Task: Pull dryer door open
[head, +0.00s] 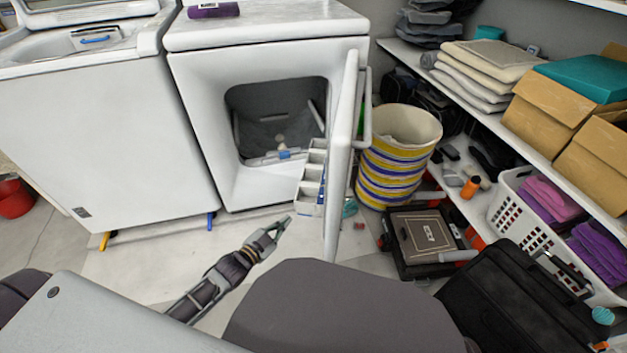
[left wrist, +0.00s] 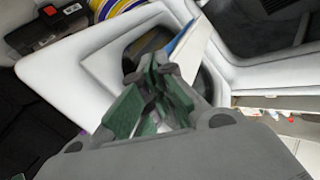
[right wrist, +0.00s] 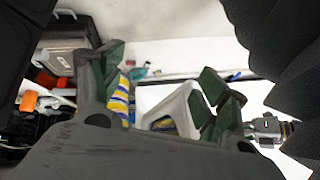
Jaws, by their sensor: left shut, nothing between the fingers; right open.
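The white dryer (head: 200,110) stands at the centre of the head view. Its door (head: 342,150) stands wide open, seen nearly edge-on at the right of the dark drum opening (head: 275,105). My left gripper (head: 283,228) is shut and empty, low in front of the dryer and left of the door's lower end, apart from it in the head view. In the left wrist view its closed fingers (left wrist: 160,65) lie in front of white panels. My right gripper (right wrist: 165,80) shows only in the right wrist view, open, with nothing between its fingers.
A striped basket (head: 400,150) stands just right of the door. A dark toolbox (head: 420,240), a black case (head: 510,300) and a white laundry basket (head: 520,215) crowd the right. A washer (head: 100,150) is at the left. Floor in front of it is clear.

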